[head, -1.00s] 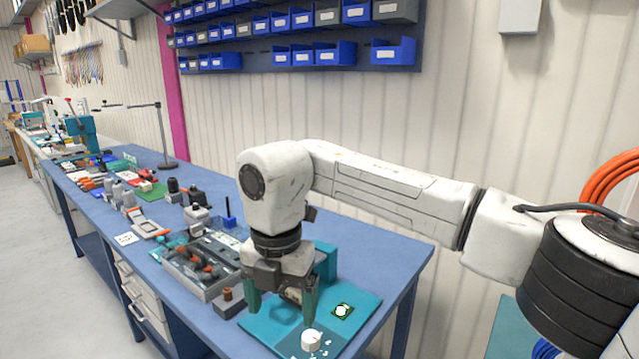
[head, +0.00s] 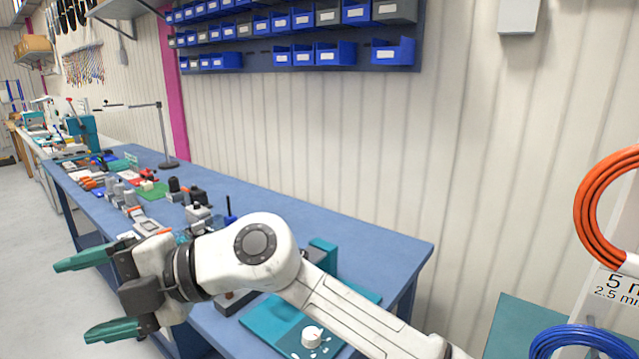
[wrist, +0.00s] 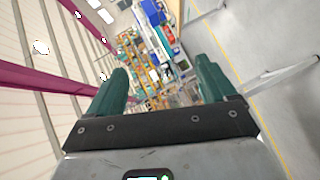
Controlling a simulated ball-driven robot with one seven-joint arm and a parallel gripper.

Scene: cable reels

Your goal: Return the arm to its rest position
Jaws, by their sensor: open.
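My gripper (head: 98,297) is open and empty, with its two green fingers spread apart. In the head view it points left, in front of the workbench's near edge, over the floor. My white arm (head: 350,315) reaches in from the bottom of the picture, its forearm crossing in front of the bench. In the wrist view the open fingers (wrist: 160,85) frame a distant part of the room, with nothing between them.
The blue workbench (head: 375,245) carries a teal mat (head: 268,318) with a white knob (head: 312,337), partly hidden by my arm. Orange cable (head: 592,205) and blue cable (head: 560,340) are at the right. Open floor (head: 40,215) lies at the left.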

